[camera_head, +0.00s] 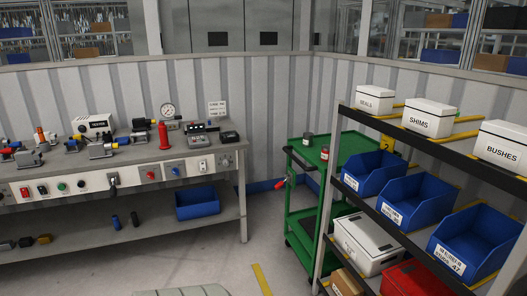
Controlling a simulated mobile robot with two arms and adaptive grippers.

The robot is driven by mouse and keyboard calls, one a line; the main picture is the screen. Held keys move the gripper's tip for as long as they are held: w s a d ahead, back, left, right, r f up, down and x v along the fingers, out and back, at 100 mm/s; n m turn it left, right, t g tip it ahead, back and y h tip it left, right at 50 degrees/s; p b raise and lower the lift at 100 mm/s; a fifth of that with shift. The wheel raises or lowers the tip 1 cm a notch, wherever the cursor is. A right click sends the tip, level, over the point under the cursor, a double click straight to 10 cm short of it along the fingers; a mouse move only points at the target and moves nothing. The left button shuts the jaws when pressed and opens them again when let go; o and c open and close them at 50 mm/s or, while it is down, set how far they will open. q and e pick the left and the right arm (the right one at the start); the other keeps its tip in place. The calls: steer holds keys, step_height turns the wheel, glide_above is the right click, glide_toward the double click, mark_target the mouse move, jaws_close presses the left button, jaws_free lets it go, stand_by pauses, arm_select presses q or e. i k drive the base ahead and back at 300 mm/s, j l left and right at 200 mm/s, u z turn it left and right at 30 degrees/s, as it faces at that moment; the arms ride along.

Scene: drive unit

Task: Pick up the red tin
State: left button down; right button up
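A small red tin (324,154) stands on the top shelf of the green cart (349,142), close to the shelving rack's upright. A grey tin (308,139) stands behind it and to its left on the same shelf. A taller red cylinder (163,136) stands upright on the workbench at the left. Neither of my grippers is in view.
The workbench (130,165) runs along the left wall, with a blue bin (197,203) on its lower shelf. The rack at right holds white boxes (429,117) and blue bins (409,204). Grey floor (225,262) lies open between bench and cart.

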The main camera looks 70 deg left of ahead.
mark_target(325, 148)
steer(key=u, duration=1.6)
steer(key=i+u, duration=0.15)
